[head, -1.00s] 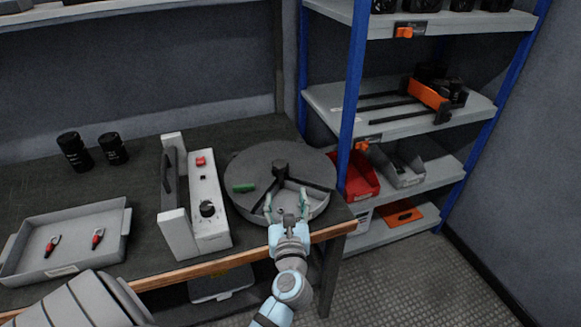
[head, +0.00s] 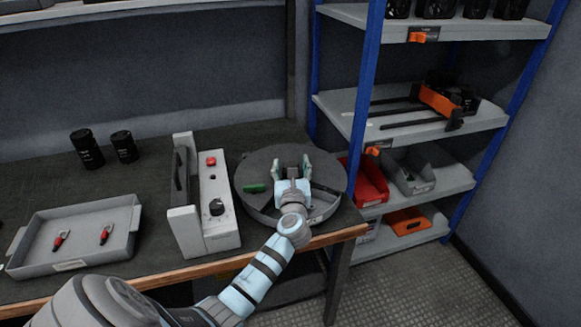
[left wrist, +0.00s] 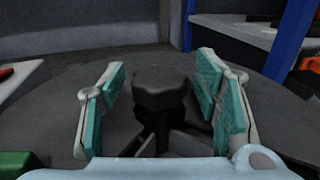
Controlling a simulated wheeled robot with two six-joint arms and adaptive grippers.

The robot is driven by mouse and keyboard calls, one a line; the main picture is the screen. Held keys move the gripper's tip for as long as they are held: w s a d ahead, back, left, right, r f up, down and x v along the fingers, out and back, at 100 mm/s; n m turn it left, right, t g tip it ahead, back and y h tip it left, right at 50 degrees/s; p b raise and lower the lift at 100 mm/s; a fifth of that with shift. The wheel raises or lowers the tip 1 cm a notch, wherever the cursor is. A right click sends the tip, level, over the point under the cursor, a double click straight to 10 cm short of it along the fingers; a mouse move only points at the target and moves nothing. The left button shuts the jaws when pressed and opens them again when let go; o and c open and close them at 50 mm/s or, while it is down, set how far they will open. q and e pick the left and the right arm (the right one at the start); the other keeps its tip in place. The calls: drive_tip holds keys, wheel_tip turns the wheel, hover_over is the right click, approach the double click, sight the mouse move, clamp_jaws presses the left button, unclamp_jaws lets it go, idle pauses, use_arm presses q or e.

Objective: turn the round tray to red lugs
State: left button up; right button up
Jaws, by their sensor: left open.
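The round tray (head: 330,176) is a dark grey turntable at the right end of the bench, divided by walls. Its dark central knob (left wrist: 160,92) stands between the fingers of my left gripper in the left wrist view. My left gripper (head: 291,168) is open over the tray's middle, its green-padded fingers apart on either side of the knob with gaps visible. A green piece (head: 254,188) shows in the left part of the tray. Two red-tipped lugs (head: 106,235) (head: 61,240) lie in a grey rectangular bin (head: 85,265) at the left. My right gripper is not in view.
A white box (head: 213,205) with a red button and black knob stands close to the tray's left. Two black cylinders (head: 87,149) (head: 124,146) stand at the back left. A blue-post shelf (head: 363,90) with red and grey bins is at right.

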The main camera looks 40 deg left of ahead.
use_arm(q)
clamp_jaws()
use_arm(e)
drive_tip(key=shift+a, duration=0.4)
